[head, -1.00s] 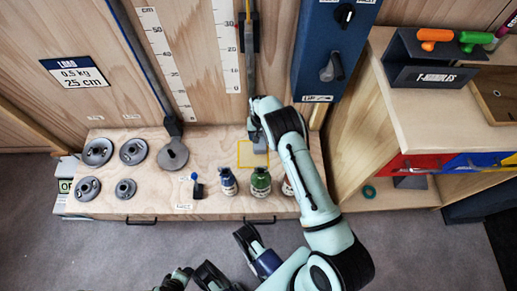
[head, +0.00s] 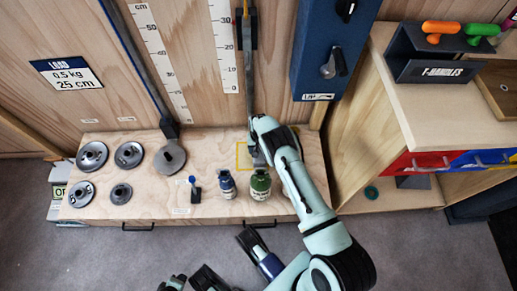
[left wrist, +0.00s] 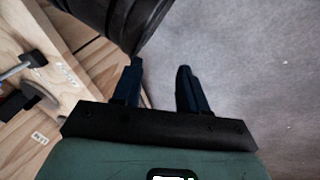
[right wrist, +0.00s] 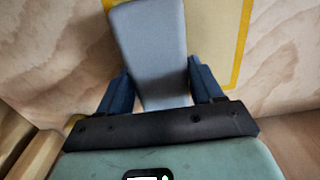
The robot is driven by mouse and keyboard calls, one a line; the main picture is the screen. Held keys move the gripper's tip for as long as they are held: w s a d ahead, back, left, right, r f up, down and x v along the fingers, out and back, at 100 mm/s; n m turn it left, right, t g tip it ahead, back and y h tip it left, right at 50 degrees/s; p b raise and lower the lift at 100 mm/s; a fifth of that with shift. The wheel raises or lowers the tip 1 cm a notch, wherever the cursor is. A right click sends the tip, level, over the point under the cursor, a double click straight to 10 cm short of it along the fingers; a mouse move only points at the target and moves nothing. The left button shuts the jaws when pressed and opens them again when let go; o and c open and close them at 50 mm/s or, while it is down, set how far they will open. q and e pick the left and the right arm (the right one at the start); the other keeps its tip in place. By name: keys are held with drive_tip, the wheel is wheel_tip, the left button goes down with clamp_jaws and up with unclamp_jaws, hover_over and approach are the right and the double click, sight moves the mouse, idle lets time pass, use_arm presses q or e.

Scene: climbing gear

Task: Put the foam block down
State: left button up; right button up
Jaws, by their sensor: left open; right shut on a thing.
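The foam block (right wrist: 152,45) is a grey slab between the fingers of my right gripper (right wrist: 160,80). In the head view the block (head: 257,158) is over the yellow square outline (head: 238,156) on the wooden bench, towards its right side. The outline also shows around the block in the right wrist view (right wrist: 240,45). I cannot tell whether the block touches the bench top. My right gripper is mostly hidden by its own arm in the head view. My left gripper (left wrist: 159,66) is open and empty above the grey floor.
Blue (head: 226,185) and green (head: 260,185) bottles stand at the bench's front edge, close to my right arm. Several grey discs (head: 92,156) lie at the left. A blue box (head: 335,50) hangs on the back wall. A shelf with T-handles (head: 440,27) stands right.

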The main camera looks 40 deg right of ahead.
sight(259, 149)
use_arm(q)
drive_tip(key=shift+f, duration=0.1)
use_arm(e)
drive_tip(key=shift+f, duration=0.15)
drive_tip(key=o, duration=1)
use_arm(q)
drive_tip(key=shift+s+f, duration=0.2)
drive_tip(key=shift+s, duration=0.1)
use_arm(e)
drive_tip(key=shift+o, duration=0.2)
wheel_tip(259, 149, up, 4)
drive_tip(key=shift+w+r+p, duration=0.1)
drive_tip(key=shift+r+p, duration=0.15)
drive_tip(key=shift+p, duration=0.45)
use_arm(q)
drive_tip(key=shift+g+h, duration=0.3)
drive_tip(key=r, duration=0.1)
drive_tip(key=s+d+r+p, duration=0.1)
drive_tip(key=r, duration=0.1)
drive_tip(key=d+r, duration=0.1)
drive_tip(key=shift+s+d+r+p, duration=0.1)
drive_tip(key=shift+s+r+p, duration=0.15)
drive_tip(key=shift+s+p, duration=0.1)
use_arm(e)
wheel_tip(259, 149, up, 8)
drive_tip(key=shift+f, duration=0.1)
